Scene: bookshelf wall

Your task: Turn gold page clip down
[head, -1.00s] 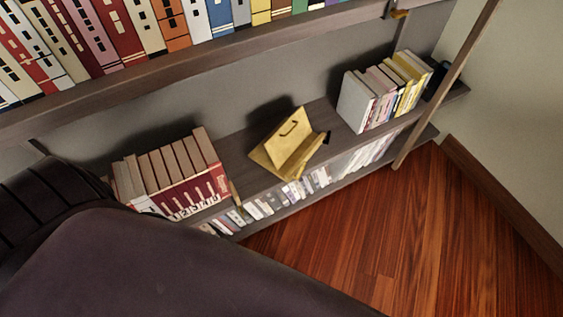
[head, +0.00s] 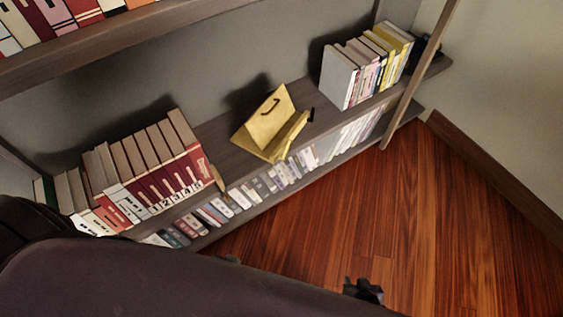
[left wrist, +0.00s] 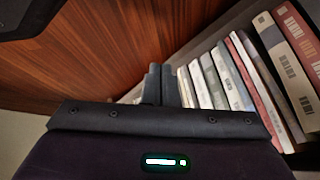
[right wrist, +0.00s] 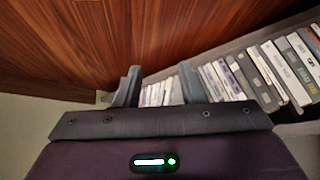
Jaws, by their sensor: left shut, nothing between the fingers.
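A gold book stand (head: 264,128) with a tilted back panel stands on the middle shelf in the head view. A small, darker, hook-shaped clip (head: 270,107) shows on the panel's upper part. A small black piece (head: 312,114) sticks up at the stand's right end. In the head view, only a tip of my left gripper (head: 231,259) shows past my dark body, below the shelf. Its fingers (left wrist: 160,85) are together and empty in the left wrist view. My right gripper (head: 365,290) is over the floor, apart from the stand. Its fingers (right wrist: 158,85) are spread with nothing between them.
Red-and-white books (head: 150,170) stand left of the gold stand, and grey, pink and yellow books (head: 368,65) stand right of it. The lower shelf holds many slim books (head: 270,182). A wooden post (head: 420,70) rises at the right. The wooden floor (head: 410,210) in front is clear.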

